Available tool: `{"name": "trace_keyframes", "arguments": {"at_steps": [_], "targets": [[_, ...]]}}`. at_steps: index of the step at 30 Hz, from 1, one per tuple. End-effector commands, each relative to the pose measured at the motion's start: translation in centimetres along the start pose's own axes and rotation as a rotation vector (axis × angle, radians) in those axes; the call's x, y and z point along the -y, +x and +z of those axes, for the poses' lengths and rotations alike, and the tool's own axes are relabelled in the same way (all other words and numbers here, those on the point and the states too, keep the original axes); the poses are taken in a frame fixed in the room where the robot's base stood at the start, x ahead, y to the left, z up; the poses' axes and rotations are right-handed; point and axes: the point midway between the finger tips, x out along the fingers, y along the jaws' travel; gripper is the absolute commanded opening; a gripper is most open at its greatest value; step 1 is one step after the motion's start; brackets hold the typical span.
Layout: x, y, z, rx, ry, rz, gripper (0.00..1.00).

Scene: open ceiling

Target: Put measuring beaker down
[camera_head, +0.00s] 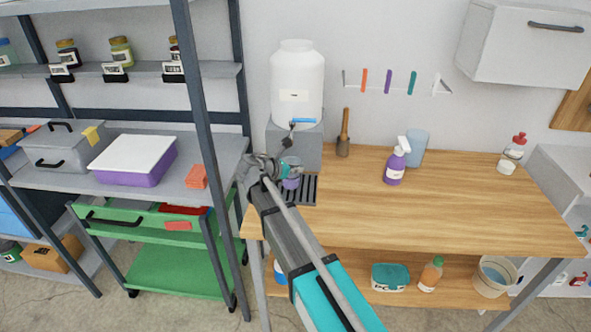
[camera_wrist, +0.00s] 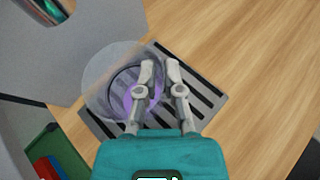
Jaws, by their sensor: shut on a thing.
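The measuring beaker (camera_head: 291,182) is clear with a purple tint and is partly hidden by my gripper in the head view. In the wrist view the see-through beaker (camera_wrist: 118,92) shows left of the fingers, over a dark slotted drip tray (camera_wrist: 207,101). My gripper (camera_wrist: 160,66) is shut on the beaker's side. I cannot tell whether the beaker touches the tray. The tray (camera_head: 309,188) lies at the left end of the wooden table (camera_head: 440,215), in front of a grey block (camera_head: 308,148).
A white dispenser tank (camera_head: 297,75) with a blue tap stands on the grey block above the tray. A brown-handled tool (camera_head: 343,140), a purple spray bottle (camera_head: 396,165) and a blue tumbler (camera_head: 417,148) stand farther right. A shelf post is close left. The table's front middle is clear.

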Motion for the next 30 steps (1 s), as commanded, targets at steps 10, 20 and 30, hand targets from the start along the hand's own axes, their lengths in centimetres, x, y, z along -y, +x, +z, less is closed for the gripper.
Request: {"name": "trace_keyframes", "arguments": {"at_steps": [10, 20, 30], "targets": [[0.0, 0.1, -0.3, 0.000, 0.000, 0.000, 0.45], [0.0, 0.1, -0.2, 0.000, 0.000, 0.000, 0.45], [0.0, -1.2, 0.2, 0.000, 0.000, 0.001, 0.45]]}}
